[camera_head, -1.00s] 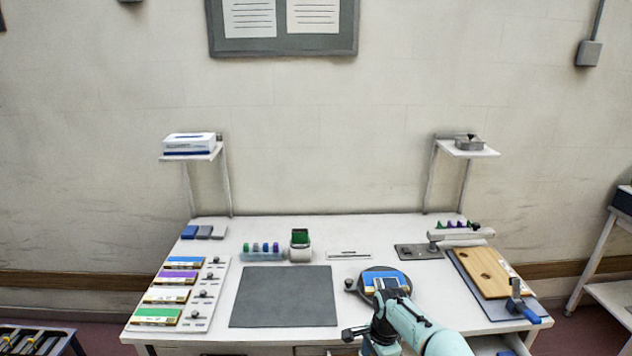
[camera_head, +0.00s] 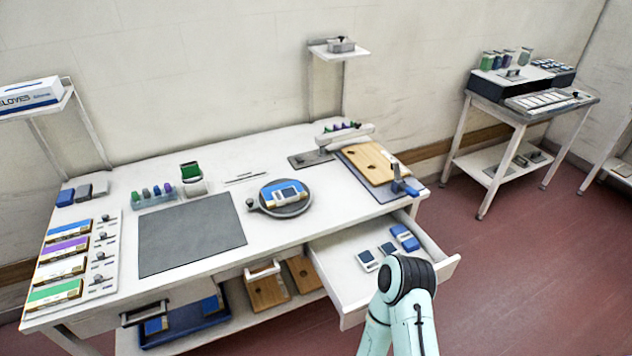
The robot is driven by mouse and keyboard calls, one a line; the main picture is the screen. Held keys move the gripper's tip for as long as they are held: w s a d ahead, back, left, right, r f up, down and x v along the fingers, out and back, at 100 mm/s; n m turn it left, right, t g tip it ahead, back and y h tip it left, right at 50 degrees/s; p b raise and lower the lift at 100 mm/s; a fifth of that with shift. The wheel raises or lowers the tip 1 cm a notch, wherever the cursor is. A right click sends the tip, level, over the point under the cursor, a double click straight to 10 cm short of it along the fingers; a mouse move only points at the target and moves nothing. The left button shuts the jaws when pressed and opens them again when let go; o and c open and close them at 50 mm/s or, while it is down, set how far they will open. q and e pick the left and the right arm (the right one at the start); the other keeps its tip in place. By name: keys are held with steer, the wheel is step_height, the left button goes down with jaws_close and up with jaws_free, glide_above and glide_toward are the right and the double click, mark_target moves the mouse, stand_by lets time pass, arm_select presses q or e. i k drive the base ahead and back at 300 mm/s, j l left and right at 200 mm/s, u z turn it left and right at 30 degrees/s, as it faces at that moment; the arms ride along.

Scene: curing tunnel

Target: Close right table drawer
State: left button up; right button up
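The right table drawer (camera_head: 338,272) is pulled out from under the right part of the white table (camera_head: 120,170). A blue item (camera_head: 404,237) and two small dark-faced devices (camera_head: 367,260) lie inside it. My teal arm stands in front of the drawer and covers part of its front and interior; its bend is near the drawer's right end. I cannot tell whether it touches the drawer. Neither gripper's fingers show in the head view.
On the tabletop are a grey mat (camera_head: 190,232), a round plate with a blue-topped block (camera_head: 285,194) and a wooden board (camera_head: 377,164). A lower shelf holds a blue tray (camera_head: 185,332). Red floor is open to the right, before a side cart (camera_head: 520,128).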

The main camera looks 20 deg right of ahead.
mark_target(349, 286)
steer(key=z, duration=1.7)
steer(key=i+l, duration=0.15)
steer(key=i, duration=0.2)
